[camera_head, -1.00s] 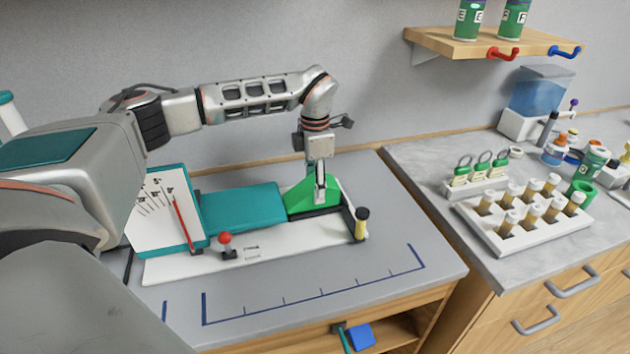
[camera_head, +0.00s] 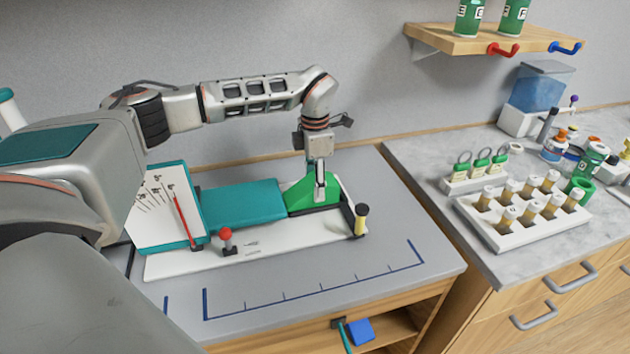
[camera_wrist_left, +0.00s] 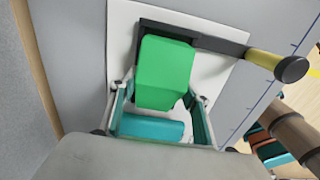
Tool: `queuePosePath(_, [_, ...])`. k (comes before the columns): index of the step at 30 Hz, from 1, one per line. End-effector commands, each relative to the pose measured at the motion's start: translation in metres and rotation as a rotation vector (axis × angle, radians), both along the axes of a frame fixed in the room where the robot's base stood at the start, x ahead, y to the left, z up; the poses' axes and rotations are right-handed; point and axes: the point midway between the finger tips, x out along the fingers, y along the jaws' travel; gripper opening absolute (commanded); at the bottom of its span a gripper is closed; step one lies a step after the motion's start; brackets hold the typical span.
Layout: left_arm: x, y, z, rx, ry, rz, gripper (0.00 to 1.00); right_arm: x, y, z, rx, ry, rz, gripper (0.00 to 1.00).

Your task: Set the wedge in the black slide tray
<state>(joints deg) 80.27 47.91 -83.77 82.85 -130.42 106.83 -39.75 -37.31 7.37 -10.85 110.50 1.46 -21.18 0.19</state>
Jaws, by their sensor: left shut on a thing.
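The green wedge (camera_head: 301,196) is at the right end of the white base, beside the teal block (camera_head: 240,203). My left gripper (camera_head: 320,187) points down and is shut on the wedge. The left wrist view shows the wedge (camera_wrist_left: 165,70) between the two fingers (camera_wrist_left: 160,110). The black slide tray (camera_head: 349,216) shows as a dark edge to the right of the wedge, with a yellow-and-black knob (camera_head: 361,218) at its front end. The gripper hides part of the wedge, and I cannot tell whether the wedge touches the tray floor. My right gripper is not in view.
The white base (camera_head: 290,234) carries a red-topped lever (camera_head: 226,238) and a scale panel (camera_head: 165,205) at left. The grey bench front is clear. On the right counter stand a vial rack (camera_head: 520,215) and bottles. A wall shelf (camera_head: 490,40) hangs above.

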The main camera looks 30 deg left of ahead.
Motion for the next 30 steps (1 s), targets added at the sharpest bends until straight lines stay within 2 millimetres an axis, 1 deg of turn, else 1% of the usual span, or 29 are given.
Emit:
queuePosePath(8, [0.000, 0.000, -0.001, 0.000, 0.000, 0.000, 0.23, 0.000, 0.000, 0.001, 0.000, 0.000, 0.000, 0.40])
queuePosePath(9, [0.000, 0.000, -0.001, 0.000, 0.000, 0.000, 0.57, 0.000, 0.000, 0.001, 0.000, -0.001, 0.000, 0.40])
queuePosePath(10, [0.000, 0.000, -0.001, 0.000, 0.000, 0.000, 0.64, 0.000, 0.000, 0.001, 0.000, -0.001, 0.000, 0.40])
queuePosePath(11, [0.000, 0.000, -0.001, 0.000, 0.000, 0.000, 0.66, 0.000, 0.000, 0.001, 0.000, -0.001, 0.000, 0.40])
queuePosePath(20, [0.000, 0.000, 0.000, 0.000, 0.000, 0.000, 0.66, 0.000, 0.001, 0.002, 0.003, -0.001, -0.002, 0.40])
queuePosePath(23, [0.001, 0.000, 0.004, 0.000, -0.001, 0.000, 0.66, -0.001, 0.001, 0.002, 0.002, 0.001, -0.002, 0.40])
queuePosePath(26, [0.002, 0.000, 0.016, 0.000, -0.005, 0.000, 0.66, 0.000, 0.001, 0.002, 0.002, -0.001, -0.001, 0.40])
queuePosePath(30, [0.002, 0.000, 0.043, 0.001, -0.006, 0.001, 0.66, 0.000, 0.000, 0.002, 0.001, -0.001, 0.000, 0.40])
